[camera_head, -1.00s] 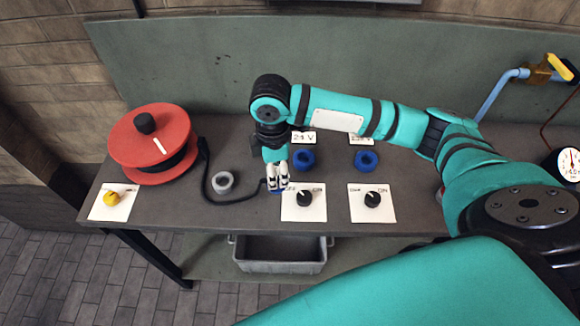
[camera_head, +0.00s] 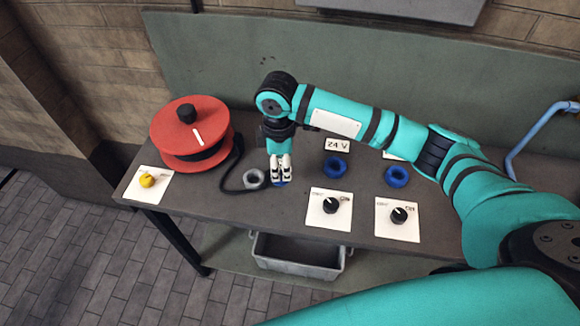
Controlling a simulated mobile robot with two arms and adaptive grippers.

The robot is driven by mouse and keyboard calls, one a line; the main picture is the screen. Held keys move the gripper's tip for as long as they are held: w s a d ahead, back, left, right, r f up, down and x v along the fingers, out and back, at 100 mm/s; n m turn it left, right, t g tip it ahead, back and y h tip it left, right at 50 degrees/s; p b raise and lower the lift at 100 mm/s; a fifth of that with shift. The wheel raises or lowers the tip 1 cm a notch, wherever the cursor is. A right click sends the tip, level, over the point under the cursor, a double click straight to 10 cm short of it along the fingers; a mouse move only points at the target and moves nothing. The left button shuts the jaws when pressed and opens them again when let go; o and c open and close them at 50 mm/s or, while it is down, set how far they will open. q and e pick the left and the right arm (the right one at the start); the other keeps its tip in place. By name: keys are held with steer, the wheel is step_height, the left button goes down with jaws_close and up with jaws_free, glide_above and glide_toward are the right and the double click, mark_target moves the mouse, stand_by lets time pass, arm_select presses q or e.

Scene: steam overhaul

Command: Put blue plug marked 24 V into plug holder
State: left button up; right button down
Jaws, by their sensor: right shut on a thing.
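My right gripper (camera_head: 281,178) points down over the bench, shut on the blue plug (camera_head: 281,184). Only a little blue shows below the fingertips. The plug's dark cable (camera_head: 233,190) runs from the red reel. A grey ring (camera_head: 254,179), which looks like the plug holder, sits on the bench just left of the gripper, with a small gap in the picture. The blue ring socket (camera_head: 335,167) by the 24 V label (camera_head: 338,147) is to the right of the gripper and empty. My left gripper is not in view.
A red cable reel (camera_head: 190,132) stands at the bench's left. A second blue socket (camera_head: 397,176) and two black-knob panels (camera_head: 330,208) are on the right. A yellow knob (camera_head: 147,180) is at the left edge. A grey bin (camera_head: 297,256) sits below the bench.

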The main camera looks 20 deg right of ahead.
steer(key=w+a+b, duration=0.1)
steer(key=w+a, duration=0.4)
steer(key=w, duration=0.1)
steer(key=shift+w+a, duration=0.4)
steer(key=shift+f+b, duration=0.7)
steer(key=shift+f, duration=2.2)
steer(key=c, duration=0.8)
jaws_free()
